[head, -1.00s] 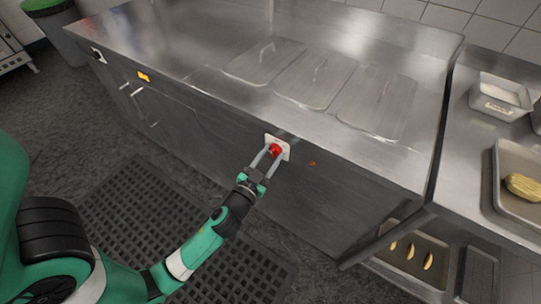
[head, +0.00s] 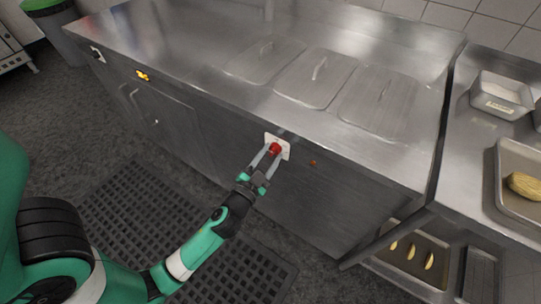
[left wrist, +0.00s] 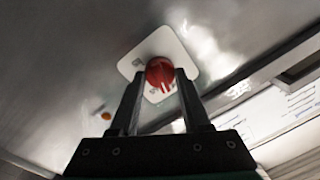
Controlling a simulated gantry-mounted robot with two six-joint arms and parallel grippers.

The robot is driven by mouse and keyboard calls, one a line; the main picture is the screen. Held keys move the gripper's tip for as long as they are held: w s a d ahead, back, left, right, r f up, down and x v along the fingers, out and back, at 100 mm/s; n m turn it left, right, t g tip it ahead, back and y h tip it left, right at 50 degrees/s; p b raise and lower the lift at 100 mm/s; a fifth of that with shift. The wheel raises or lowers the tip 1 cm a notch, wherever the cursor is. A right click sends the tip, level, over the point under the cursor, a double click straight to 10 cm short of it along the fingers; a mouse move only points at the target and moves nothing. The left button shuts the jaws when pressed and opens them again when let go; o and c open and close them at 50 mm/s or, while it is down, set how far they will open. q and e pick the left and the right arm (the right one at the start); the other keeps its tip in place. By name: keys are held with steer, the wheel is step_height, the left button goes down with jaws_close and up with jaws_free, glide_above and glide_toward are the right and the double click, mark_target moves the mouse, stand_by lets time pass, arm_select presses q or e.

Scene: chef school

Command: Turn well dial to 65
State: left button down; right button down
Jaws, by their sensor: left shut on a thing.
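The red well dial (head: 274,148) sits on a white square plate (head: 284,155) on the steel counter's front face. In the left wrist view the round red dial (left wrist: 160,73) shows a pale pointer mark at its lower edge, on the white plate (left wrist: 186,58). The numbers on the plate are too small to read. My left gripper (head: 268,157) reaches up to the dial and is shut on it. In the left wrist view the fingers of my left gripper (left wrist: 160,92) lie on both sides of the dial. My right gripper is not in view.
A small orange-red light (head: 312,162) is right of the dial plate. Lidded wells (head: 316,78) are set in the counter top. A tray (head: 504,190) stands on the right counter.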

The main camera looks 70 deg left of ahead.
arm_select(q)
steer(key=m, duration=0.3)
steer(key=shift+m, duration=0.3)
steer(key=shift+m+t, duration=0.3)
steer(key=shift+m, duration=1.3)
steer(key=shift+c, duration=1.8)
jaws_free()
steer(key=shift+f, duration=0.1)
